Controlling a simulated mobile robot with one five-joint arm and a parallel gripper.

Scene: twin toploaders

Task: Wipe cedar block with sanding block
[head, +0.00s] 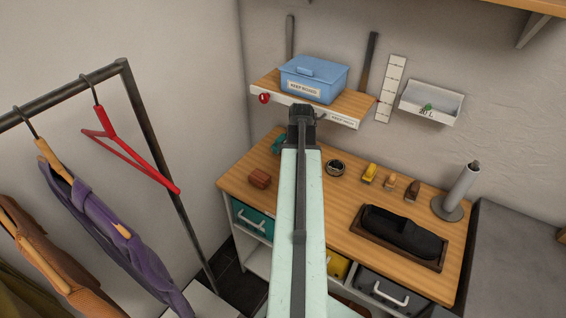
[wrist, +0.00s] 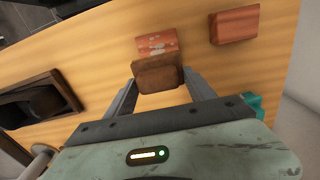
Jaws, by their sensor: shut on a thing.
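My gripper (wrist: 159,82) is shut on a brown block, which looks like the sanding block (wrist: 158,76), in the wrist view. Right beyond it lies a reddish block with pale marks (wrist: 157,44), likely the cedar block, on the wooden top. The held block overlaps its near edge in the picture; I cannot tell if they touch. A second, plain reddish block (wrist: 234,25) lies apart to the right; it seems to be the reddish block (head: 260,178) at the bench's left in the head view. My arm hides the gripper and the held block there.
A shelf with a blue box (head: 314,79) hangs above. A clothes rack stands left.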

